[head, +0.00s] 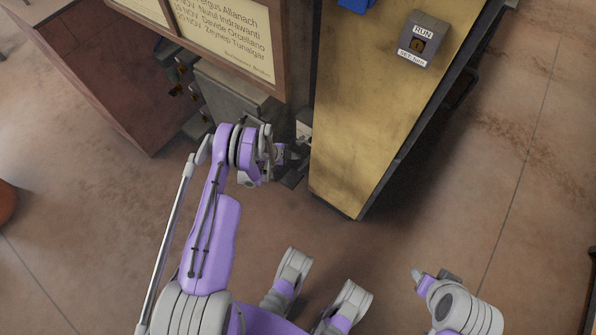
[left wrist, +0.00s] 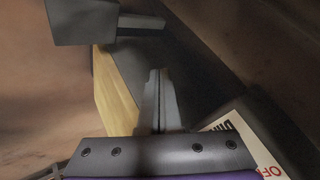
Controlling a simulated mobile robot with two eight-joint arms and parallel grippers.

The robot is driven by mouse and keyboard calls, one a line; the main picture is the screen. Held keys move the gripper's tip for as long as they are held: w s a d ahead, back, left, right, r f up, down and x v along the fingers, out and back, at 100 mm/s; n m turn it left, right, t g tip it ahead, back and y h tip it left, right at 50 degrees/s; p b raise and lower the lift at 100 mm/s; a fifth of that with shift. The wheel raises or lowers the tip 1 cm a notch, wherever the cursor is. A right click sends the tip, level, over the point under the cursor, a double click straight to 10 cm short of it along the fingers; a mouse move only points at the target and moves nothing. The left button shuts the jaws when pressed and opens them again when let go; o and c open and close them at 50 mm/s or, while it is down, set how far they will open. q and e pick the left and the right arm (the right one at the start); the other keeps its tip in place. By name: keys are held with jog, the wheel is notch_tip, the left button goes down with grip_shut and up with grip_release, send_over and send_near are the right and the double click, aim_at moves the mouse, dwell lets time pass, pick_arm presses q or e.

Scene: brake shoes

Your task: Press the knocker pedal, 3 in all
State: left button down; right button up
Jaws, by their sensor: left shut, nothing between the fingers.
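My left gripper (head: 285,154) is low beside the near end of the yellow-topped bench, by a small dark plate (head: 292,180) near the floor. The plate may be the knocker pedal; my wrist and gripper hide part of that area, so I cannot tell for certain. I cannot tell whether the gripper touches it. In the left wrist view the two fingers (left wrist: 160,98) are together and hold nothing. A grey box with a short bar (left wrist: 85,22) stands beyond them at upper left; I cannot tell what it is.
The bench's yellow top (head: 365,110) carries a grey RUN box (head: 423,40) and a blue item (head: 356,4). A framed name board (head: 228,35) stands behind my left wrist. A white label (left wrist: 255,145) is close at lower right in the wrist view. Floor (head: 500,180) right of the bench is clear.

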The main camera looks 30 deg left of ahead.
aim_at(296, 171)
pick_arm(q)
jog(key=f+b, duration=0.1)
jog(key=f, duration=0.2)
jog(key=f+b, duration=0.2)
jog(key=f, duration=0.1)
jog(key=f+b, duration=0.2)
jog(key=shift+s+f, duration=0.25)
jog(key=shift+f, duration=0.15)
dwell(1.6)
jog(key=shift+f+b, duration=0.4)
jog(key=shift+r, duration=0.15)
dwell(0.3)
jog(key=shift+r, duration=0.35)
jog(key=shift+p, duration=0.3)
jog(key=shift+w+r+p, duration=0.15)
jog(key=shift+r+p, duration=1.15)
jog(key=shift+r, duration=1.2)
